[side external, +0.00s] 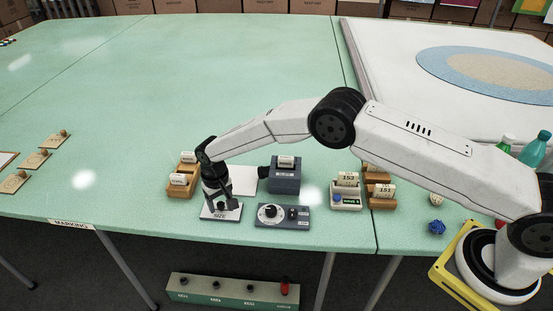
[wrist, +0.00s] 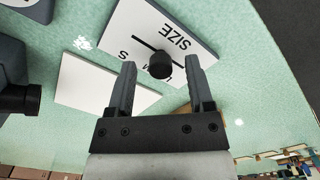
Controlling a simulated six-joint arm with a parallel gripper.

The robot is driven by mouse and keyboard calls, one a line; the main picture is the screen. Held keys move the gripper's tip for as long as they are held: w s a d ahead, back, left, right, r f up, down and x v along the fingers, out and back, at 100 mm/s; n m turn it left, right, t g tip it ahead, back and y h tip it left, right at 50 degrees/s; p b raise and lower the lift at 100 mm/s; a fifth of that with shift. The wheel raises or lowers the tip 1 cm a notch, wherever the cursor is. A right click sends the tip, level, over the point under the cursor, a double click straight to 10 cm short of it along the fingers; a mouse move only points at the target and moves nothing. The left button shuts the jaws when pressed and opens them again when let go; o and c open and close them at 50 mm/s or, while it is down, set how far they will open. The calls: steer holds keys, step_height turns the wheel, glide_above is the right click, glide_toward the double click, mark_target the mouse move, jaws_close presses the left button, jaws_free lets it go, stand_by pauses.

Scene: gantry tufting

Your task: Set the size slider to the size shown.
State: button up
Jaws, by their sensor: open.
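The size slider is a white plate marked SIZE (wrist: 192,40), with a slot and the letters S, M and L beside it. Its black round knob (wrist: 160,66) stands in the slot, toward the M and L side and away from S; it partly hides the lettering, so the exact mark is unclear. My gripper (wrist: 160,72) is open, its fingers either side of the knob with gaps showing. In the side external view the slider plate (side external: 212,213) lies under my gripper (side external: 226,208), which hides the knob. I cannot tell which size is shown on any card.
A grey dial panel (side external: 283,222) sits right of the slider, with a grey box (side external: 285,180) behind it. Wooden card holders (side external: 172,191) stand at left. A white unit with a card (side external: 345,203) stands at right. The green table (side external: 130,110) is clear behind.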

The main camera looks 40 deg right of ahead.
jaws_close()
stand_by(1.5)
